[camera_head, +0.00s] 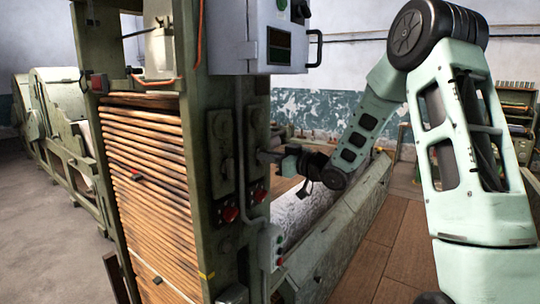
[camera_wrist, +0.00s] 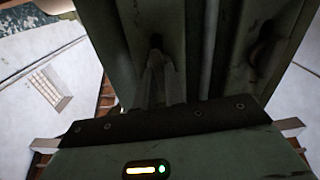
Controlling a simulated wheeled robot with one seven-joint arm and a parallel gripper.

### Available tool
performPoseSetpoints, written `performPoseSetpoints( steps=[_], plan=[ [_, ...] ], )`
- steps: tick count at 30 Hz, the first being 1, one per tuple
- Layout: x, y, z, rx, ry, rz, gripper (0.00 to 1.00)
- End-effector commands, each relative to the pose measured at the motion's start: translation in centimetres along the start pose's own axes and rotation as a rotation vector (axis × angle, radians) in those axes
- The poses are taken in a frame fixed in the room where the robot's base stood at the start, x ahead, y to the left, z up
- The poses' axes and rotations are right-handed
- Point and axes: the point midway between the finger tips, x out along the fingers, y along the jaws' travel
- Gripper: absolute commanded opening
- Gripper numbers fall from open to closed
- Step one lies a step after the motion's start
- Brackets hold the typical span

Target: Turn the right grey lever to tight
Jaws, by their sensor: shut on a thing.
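In the head view, my gripper (camera_head: 272,157) reaches the side of the green machine post from the right, at the right grey lever. The lever is mostly hidden by the gripper and too small there to read its angle. In the wrist view, my gripper (camera_wrist: 162,84) has its fingers close together around the lever (camera_wrist: 155,43), whose dark end shows just beyond the fingertips. A second dark lever or handle (camera_wrist: 264,45) is apart from the fingers, to the right. No tight mark is readable in either view.
Red knobs (camera_head: 230,214) sit low on the post (camera_head: 203,190). A grey control box (camera_head: 262,38) with a handle overhangs above the gripper. A stack of wooden slats (camera_head: 150,170) fills the frame at left. Wooden floor (camera_head: 385,250) is open at lower right.

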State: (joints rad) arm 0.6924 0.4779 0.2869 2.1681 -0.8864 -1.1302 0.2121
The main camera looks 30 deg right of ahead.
Motion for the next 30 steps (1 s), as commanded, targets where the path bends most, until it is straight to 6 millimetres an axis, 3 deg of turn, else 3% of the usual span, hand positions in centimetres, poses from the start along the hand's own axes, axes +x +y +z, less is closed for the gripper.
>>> performPoseSetpoints(
  steps=[23,24,26,30],
  plan=[
    [-0.06,0.02,0.13,0.105,-0.003,0.001,0.0],
    [-0.06,0.02,0.13,0.105,-0.003,0.001,0.2],
    [-0.05,0.03,0.12,0.104,-0.002,0.001,0.34],
    [-0.03,0.02,0.08,0.103,-0.002,0.001,0.34]
  ],
)
